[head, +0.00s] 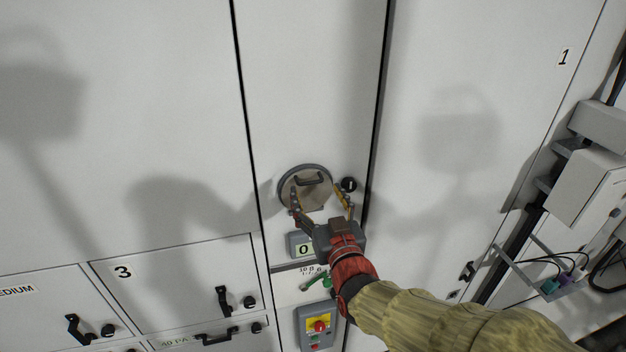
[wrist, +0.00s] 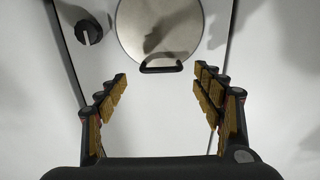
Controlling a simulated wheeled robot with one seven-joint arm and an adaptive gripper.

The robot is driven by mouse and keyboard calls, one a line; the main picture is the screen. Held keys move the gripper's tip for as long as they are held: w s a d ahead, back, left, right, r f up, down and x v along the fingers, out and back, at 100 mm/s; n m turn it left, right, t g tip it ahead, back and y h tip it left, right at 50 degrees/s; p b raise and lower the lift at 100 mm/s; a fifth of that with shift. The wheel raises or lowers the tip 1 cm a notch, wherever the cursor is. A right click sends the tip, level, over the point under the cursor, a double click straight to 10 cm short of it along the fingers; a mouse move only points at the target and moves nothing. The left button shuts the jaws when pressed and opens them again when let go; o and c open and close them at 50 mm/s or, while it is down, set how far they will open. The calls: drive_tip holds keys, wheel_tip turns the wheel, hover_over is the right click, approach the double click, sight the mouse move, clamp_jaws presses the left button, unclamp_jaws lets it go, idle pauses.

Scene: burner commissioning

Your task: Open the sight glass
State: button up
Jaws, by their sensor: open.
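The sight glass (head: 316,198) is a round cover with a dark grey rim on the white cabinet panel in the middle of the head view. It appears shut, lying flat on the panel. My gripper (head: 320,196) is open in front of the cover. In the wrist view the fingers (wrist: 160,82) are spread on either side below the handle, with nothing between them.
A black knob (head: 349,184) is right of the cover; it also shows in the wrist view (wrist: 89,32). Drawers with black handles (head: 223,301) lie lower left.

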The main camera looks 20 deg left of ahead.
sight(311, 182)
drive_tip(key=shift+p+x, duration=0.7)
drive_tip(key=shift+x, duration=1.9)
drive_tip(key=shift+c, duration=0.9)
drive_tip(key=c, duration=1.5)
drive_tip(key=shift+s+f+b, duration=0.1)
drive_tip(key=shift+f+b, duration=0.05)
drive_tip(key=shift+b, duration=0.7)
